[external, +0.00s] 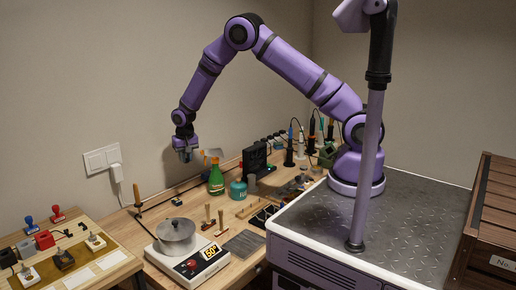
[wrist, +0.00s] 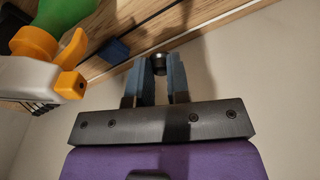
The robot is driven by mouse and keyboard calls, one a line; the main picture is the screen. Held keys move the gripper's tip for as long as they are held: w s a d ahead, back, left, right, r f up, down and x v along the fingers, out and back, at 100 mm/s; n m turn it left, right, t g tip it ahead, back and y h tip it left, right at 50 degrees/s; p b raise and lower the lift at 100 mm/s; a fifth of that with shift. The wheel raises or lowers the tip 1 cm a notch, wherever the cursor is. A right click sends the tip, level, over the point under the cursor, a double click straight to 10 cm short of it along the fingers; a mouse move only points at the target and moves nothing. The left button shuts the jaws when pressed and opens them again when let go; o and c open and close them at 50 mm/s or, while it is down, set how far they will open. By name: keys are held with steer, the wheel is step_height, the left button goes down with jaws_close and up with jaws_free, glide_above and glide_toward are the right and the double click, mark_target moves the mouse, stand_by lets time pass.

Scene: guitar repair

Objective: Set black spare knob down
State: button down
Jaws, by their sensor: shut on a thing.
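My gripper (external: 186,153) hangs in the air above the back of the workbench (external: 148,228), near the wall. In the wrist view my gripper's blue-grey fingers (wrist: 160,73) are shut on a small dark round thing, which looks like the black spare knob (wrist: 159,61). Only its end shows between the fingertips; the rest is hidden. In the external view the knob is too small to make out. The wooden bench top (wrist: 205,17) shows beyond the fingers in the wrist view.
A green spray bottle (external: 216,182) and a teal bottle (external: 238,190) stand on the bench near my gripper. A pot (external: 176,236) sits on a white hot plate (external: 187,268). A small dark block (external: 177,201) lies at the back. Some bench around it is clear.

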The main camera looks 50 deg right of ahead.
steer(key=w+d+m, duration=0.1)
steer(key=w+d, duration=0.4)
steer(key=d, duration=0.2)
glide_above(194, 186)
step_height(194, 186, down, 11)
steer(key=shift+d+r, duration=0.1)
steer(key=shift+r, duration=0.05)
steer(key=shift+f, duration=2.15)
steer(key=c, duration=1.1)
jaws_free()
steer(key=shift+r, duration=0.1)
